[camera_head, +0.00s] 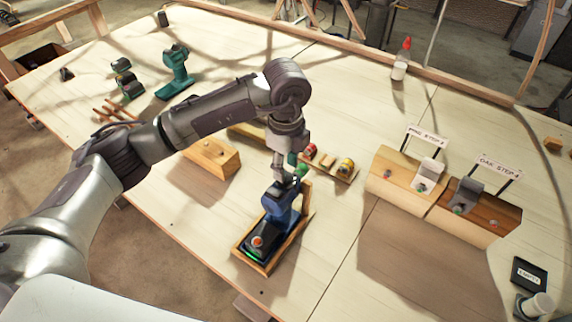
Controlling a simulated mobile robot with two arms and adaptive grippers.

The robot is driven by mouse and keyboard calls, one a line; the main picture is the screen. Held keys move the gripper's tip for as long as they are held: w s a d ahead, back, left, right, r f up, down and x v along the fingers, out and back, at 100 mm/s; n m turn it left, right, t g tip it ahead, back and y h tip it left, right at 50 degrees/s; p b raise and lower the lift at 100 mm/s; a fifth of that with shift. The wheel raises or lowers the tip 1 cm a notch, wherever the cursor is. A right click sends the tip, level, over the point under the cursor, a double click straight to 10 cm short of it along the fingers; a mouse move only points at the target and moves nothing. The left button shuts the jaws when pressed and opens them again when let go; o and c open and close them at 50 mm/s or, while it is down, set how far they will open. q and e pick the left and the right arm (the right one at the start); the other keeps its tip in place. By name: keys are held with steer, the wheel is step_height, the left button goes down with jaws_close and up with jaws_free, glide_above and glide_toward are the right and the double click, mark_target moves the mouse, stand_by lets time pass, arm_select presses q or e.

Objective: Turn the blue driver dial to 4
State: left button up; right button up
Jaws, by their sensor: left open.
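The blue driver (278,208) stands upright in a small wooden tray (269,268) near the table's front middle. Its dark base faces the front, with an orange-red spot on top and a green lit strip. My left gripper (288,178) points down right at the top of the driver. It is open, its fingers close to the driver's head. I cannot tell whether they touch it. The dial and its numbers cannot be made out; the gripper covers that area. A small green part shows beside the fingers. My right gripper is not in view.
A wooden block (210,158) lies left of the driver. A rack with colored pieces (345,166) lies behind. Labelled pine (402,180) and oak (470,212) step blocks stand right. A teal driver (176,68) and a glue bottle (400,66) stand farther back.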

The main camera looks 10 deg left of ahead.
arm_select(q)
steer(key=shift+f, duration=1.3)
